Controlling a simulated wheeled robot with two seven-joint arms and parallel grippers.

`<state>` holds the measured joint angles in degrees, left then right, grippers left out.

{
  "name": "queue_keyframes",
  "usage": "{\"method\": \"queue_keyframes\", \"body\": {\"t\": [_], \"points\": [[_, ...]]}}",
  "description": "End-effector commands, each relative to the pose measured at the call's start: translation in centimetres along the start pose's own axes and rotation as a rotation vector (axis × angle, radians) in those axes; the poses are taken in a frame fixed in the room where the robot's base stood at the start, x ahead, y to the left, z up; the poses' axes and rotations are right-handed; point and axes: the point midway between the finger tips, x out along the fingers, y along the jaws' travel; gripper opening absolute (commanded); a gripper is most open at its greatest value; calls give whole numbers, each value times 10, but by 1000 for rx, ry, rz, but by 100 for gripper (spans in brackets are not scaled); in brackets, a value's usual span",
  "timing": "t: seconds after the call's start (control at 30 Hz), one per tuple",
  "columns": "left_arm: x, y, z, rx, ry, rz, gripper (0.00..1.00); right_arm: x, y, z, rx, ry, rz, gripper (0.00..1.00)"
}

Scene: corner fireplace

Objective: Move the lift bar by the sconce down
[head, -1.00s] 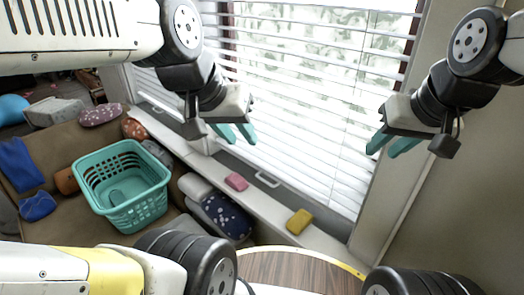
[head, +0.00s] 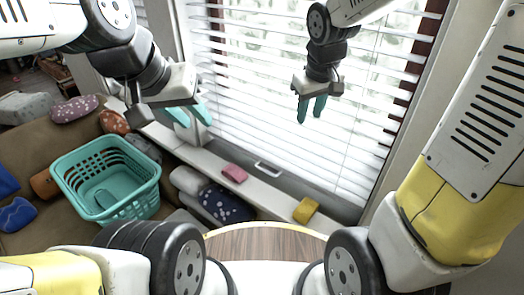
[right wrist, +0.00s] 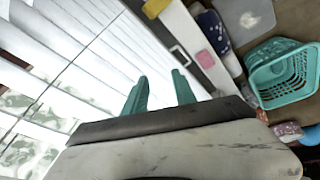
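A white loop-shaped lift bar (head: 268,169) sits low on the window, just above the sill. It also shows in the right wrist view (right wrist: 180,54), beyond the fingertips. No sconce is in view, so I cannot tell whether this is the bar by it. My right gripper (head: 311,110) hangs in front of the white blinds (head: 270,85), above and to the right of the bar. Its teal fingers, also in the right wrist view (right wrist: 160,90), are apart with nothing between them. My left gripper (head: 192,117) is left of the bar, fingers apart and empty.
A pink block (head: 234,173) and a yellow block (head: 305,210) lie on the sill (head: 275,204). A teal basket (head: 107,180) stands on the brown seat at left, near cushions (head: 228,206). A round wooden table (head: 265,242) is close in front. A wall bounds the right.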

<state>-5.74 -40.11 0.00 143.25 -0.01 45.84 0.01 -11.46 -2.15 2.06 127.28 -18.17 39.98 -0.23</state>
Motion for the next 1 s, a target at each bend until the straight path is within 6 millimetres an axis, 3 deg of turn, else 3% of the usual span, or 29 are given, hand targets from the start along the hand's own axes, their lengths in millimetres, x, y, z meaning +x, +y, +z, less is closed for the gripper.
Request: {"method": "queue_keyframes", "body": {"t": [0.3, 0.5, 0.6, 0.8, 1.0], "points": [[0, 0, 0, 0, 0, 0, 32, 116, -30, -49, -264, -123, 9, 32], [0, 0, 0, 0, 0, 0, 32, 192, -60, -62, -425, -180, 0, 32], [0, 0, 0, 0, 0, 0, 32, 222, -73, -63, -483, -198, -7, 32], [0, 0, 0, 0, 0, 0, 32, 250, -86, -62, -539, -214, -14, 32], [0, 0, 0, 0, 0, 0, 32, 272, -86, -57, -542, -216, -15, 32]]}}
